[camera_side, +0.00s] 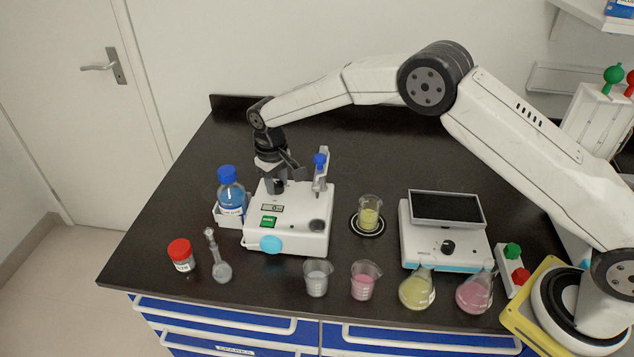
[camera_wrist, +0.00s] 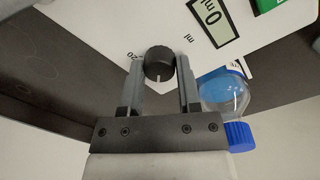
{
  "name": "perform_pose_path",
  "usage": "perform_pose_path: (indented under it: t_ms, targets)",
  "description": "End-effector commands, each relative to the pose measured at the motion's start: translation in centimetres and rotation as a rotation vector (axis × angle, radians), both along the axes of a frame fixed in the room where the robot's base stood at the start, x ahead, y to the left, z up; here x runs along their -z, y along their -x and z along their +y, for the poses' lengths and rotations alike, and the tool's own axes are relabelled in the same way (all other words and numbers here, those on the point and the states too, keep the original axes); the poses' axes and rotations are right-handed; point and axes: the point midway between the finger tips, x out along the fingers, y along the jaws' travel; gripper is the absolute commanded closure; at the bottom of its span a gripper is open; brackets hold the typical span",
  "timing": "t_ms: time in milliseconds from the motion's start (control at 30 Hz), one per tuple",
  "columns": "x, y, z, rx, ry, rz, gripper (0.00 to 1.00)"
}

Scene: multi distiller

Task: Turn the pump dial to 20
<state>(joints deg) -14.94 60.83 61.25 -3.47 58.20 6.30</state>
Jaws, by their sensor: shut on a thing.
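The pump (camera_side: 302,228) is a white box with a small display (camera_side: 272,208) and a green button (camera_side: 268,222), left of centre on the bench. Its dial (camera_wrist: 158,62) is a round black knob with a white mark, seen in the wrist view with that mark toward the lower edge. A printed "20" (camera_wrist: 132,55) is beside the dial. The wrist view also shows the display (camera_wrist: 211,15) reading 0 ml. My gripper (camera_wrist: 165,65) points down over the pump's rear left, its two fingers shut on either side of the dial. In the side view my gripper (camera_side: 279,183) partly hides the dial.
A blue-capped bottle (camera_side: 230,190) stands close left of the pump; it also shows beside a finger in the wrist view (camera_wrist: 224,95). A blue-topped fitting (camera_side: 320,163) rises at the pump's rear right. A beaker (camera_side: 369,212), scale (camera_side: 443,240) and several glasses stand to the right and front.

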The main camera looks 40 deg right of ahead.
Motion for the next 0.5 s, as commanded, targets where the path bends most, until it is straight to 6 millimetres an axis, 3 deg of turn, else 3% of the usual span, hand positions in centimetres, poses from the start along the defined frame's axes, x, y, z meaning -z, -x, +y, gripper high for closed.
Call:
perform_pose_path:
  t_ms: [500]
  targets:
    - [-0.06, -0.08, -0.04, 0.264, 0.001, -0.001, 1.00]
